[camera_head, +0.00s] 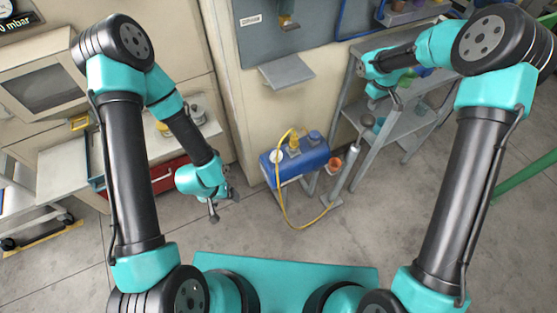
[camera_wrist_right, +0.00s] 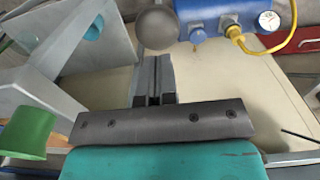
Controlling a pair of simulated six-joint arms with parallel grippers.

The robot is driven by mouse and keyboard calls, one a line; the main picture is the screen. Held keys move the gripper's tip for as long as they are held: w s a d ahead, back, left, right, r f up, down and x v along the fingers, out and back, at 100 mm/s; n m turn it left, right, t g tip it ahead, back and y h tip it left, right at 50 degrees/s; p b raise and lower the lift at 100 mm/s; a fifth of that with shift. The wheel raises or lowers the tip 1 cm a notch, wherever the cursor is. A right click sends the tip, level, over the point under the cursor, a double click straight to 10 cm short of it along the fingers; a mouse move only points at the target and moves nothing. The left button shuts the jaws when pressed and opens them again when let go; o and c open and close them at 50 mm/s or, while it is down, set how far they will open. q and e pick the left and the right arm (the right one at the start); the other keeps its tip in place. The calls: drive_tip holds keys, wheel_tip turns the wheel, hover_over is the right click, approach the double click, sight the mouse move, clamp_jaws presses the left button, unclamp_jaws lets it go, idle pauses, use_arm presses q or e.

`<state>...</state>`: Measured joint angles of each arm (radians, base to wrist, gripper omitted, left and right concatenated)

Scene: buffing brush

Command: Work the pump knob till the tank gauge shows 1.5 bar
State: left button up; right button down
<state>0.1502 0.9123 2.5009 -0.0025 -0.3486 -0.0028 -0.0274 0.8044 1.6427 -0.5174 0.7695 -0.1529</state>
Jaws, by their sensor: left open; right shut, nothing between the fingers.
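The blue tank (camera_head: 310,156) stands near the wall in the middle of the head view, with a small white gauge (camera_head: 276,156) on its left end. The gauge also shows in the right wrist view (camera_wrist_right: 268,21), too small to read. A grey upright pump cylinder (camera_head: 344,174) stands right of the tank. The round grey pump knob (camera_wrist_right: 157,28) is just beyond my right gripper's fingertips in the right wrist view. My right gripper (camera_wrist_right: 153,62) is shut and empty, apart from the knob as far as I can tell. My left gripper (camera_head: 224,206) is open and empty over the floor.
A yellow hose (camera_head: 281,200) loops from the tank down to the floor. A grey metal shelf (camera_head: 400,118) with containers stands right of the pump. A red-drawer cabinet (camera_head: 168,173) is at left. The floor in front of the tank is mostly clear.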

sight(370, 117)
idle(0.3)
wheel_tip(370, 117, up, 9)
drive_tip(key=shift+d+r, duration=0.15)
drive_tip(key=shift+d, duration=0.15)
drive_tip(key=shift+w, duration=0.1)
wheel_tip(370, 117, down, 14)
drive_tip(key=shift+f, duration=0.1)
idle(0.6)
wheel_tip(370, 117, down, 10)
idle(0.6)
drive_tip(key=shift+r, duration=0.2)
